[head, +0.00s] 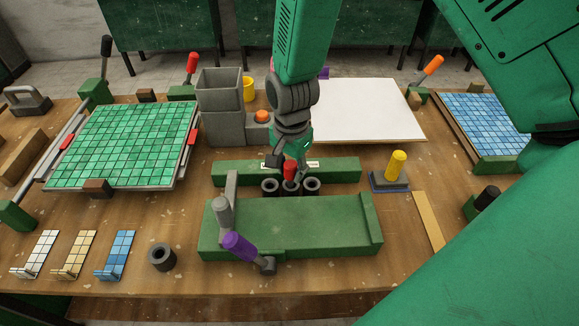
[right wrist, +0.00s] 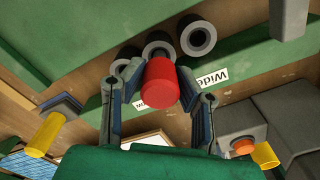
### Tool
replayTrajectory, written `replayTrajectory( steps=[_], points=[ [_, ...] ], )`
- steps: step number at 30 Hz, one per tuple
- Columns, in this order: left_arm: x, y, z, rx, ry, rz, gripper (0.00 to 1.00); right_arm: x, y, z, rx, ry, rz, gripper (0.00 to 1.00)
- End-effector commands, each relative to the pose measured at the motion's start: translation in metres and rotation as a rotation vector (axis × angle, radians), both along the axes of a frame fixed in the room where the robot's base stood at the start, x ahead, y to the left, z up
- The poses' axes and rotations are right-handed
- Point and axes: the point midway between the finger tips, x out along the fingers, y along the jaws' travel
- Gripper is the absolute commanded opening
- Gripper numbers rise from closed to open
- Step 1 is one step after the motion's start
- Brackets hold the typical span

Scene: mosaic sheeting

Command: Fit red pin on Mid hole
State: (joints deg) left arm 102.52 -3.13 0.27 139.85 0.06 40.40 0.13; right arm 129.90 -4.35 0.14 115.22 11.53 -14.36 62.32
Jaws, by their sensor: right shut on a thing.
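My right gripper (head: 289,160) is shut on the red pin (head: 290,172), with one finger on each side of it. In the right wrist view the red pin (right wrist: 160,85) stands between the fingertips (right wrist: 160,95). Three dark rings stand in a row at the green fixture: a left ring (head: 269,187), a right ring (head: 312,185) and a middle one (right wrist: 158,47). The pin overlaps the middle ring in both views. The pin's lower end is hidden, so I cannot tell whether it is inside the hole. My left gripper is not in view.
A green block with a purple-handled lever (head: 238,246) lies in front of the rings. A white label reading "Wide" (right wrist: 212,78) is beside them. A loose dark ring (head: 162,258) lies front left.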

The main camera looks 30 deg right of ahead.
Motion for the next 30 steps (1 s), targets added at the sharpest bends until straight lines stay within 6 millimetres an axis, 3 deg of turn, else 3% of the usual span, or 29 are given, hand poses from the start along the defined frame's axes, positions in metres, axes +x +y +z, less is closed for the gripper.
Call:
replayTrajectory(
  steps=[30],
  points=[
    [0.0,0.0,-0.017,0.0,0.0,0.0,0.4,0.0,0.0,-0.032,0.0,0.001,0.001,0.0]
  ],
)
